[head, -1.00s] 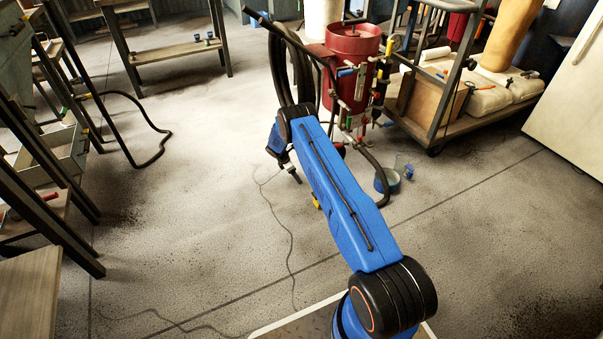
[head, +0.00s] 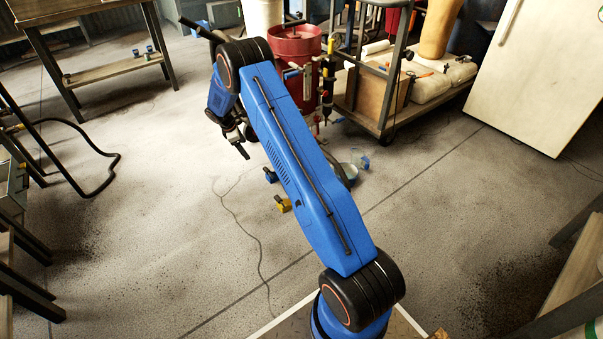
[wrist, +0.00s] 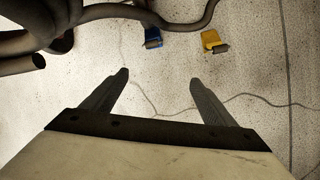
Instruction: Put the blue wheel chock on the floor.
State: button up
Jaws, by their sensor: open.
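The blue wheel chock (head: 270,175) lies on the concrete floor, left of my arm's long link. In the wrist view the blue chock (wrist: 153,38) shows beyond my fingertips, close below a dark hose. My gripper (head: 241,143) hangs above the floor, up and left of the chock in the head view. In the wrist view my gripper (wrist: 158,83) is open, its two fingers apart with only bare floor and a thin cable showing between them. It is not touching the chock.
A yellow chock (head: 283,204) lies close to the blue one. The red blast pot (head: 296,60) and its hoses stand just behind. A loaded cart (head: 384,121) is at right of the pot, with a small tub (head: 359,160) near it. Floor at left is mostly clear.

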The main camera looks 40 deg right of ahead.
jog(key=s+a+r+m, duration=0.1)
jog(key=s+r+m, duration=0.1)
jog(key=s+r, duration=0.5)
jog(key=s+a+r+m, duration=0.1)
jog(key=s+a+r, duration=0.15)
jog(key=r, duration=0.95)
jog(key=s+a+r+m+t+y, duration=0.25)
jog(key=s+r+m, duration=0.25)
jog(key=s+r, duration=1.5)
jog(key=s+a+r+m+t, duration=0.1)
jog(key=s+a+m, duration=0.2)
jog(key=s, duration=1.4)
jog(key=s+a+r+m+y, duration=0.1)
jog(key=s+a+m, duration=0.1)
jog(key=s, duration=1.6)
jog(key=shift+a+m+t, duration=0.35)
jog(key=shift+a+m, duration=0.05)
jog(key=shift+m, duration=0.2)
